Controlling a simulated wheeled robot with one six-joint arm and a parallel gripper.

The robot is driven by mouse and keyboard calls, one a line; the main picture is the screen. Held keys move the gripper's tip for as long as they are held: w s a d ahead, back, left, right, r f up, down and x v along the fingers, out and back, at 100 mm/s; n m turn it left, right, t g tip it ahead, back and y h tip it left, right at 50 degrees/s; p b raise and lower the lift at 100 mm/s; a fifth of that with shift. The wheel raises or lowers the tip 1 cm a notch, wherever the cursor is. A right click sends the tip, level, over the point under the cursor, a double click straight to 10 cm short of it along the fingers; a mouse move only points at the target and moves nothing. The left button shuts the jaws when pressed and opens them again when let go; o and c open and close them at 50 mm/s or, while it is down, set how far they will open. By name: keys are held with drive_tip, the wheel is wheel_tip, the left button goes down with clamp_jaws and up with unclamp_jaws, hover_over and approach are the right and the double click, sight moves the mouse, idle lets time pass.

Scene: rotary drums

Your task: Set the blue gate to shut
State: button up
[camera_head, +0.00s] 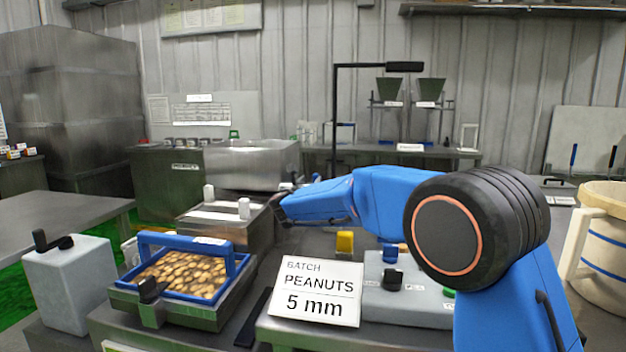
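My blue arm reaches in from the right, and my dark gripper (278,210) is at its far end. It is beside the right end of a steel box (228,232). The gripper is small and seen from behind, so its finger opening is unclear. No part is plainly marked as the blue gate. A blue frame with a raised handle (190,241) sits on a tray of peanuts (185,272) at the lower left, apart from my gripper. A blue-handled lever (573,156) stands at the far right.
A sign reading "BATCH PEANUTS 5 mm" (316,291) stands at the front centre. A grey box with a black lever (72,283) is at left. A yellow block (344,243) is behind the sign. A cream bucket (606,262) is at right. Two hoppers (431,91) stand behind.

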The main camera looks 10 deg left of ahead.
drive_tip(key=s, duration=0.9)
drive_tip(key=shift+s+a, duration=0.2)
drive_tip(key=shift+s, duration=0.1)
drive_tip(key=shift+s+a, duration=0.1)
